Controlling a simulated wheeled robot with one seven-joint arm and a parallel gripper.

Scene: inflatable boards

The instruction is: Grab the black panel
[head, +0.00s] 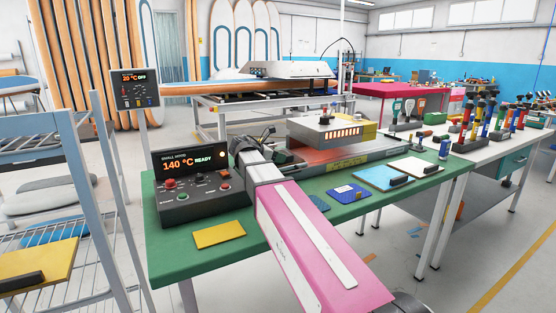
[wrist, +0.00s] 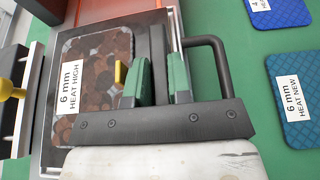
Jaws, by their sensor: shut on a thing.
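My gripper has green fingertips (wrist: 158,82). In the wrist view they are closed on either side of a dark bar (wrist: 156,45). The bar stands over a dark grey framed plate (wrist: 100,22); I cannot tell whether the bar is the black panel's handle or its edge. A brown mottled pad (wrist: 95,75) labelled "6 mm HEAT HIGH" lies just left of the fingers. In the head view my pink and grey arm reaches over the green bench (head: 175,258), and it hides the fingertips and what they hold. No separate black panel shows there.
A control box (head: 190,185) reading 140 °C READY stands left of my arm. A press head (head: 335,130) is behind. Blue (head: 382,178) and white (head: 415,167) panels with black handles lie right. A yellow pad (head: 219,235) lies in front. A rack (head: 45,200) stands left.

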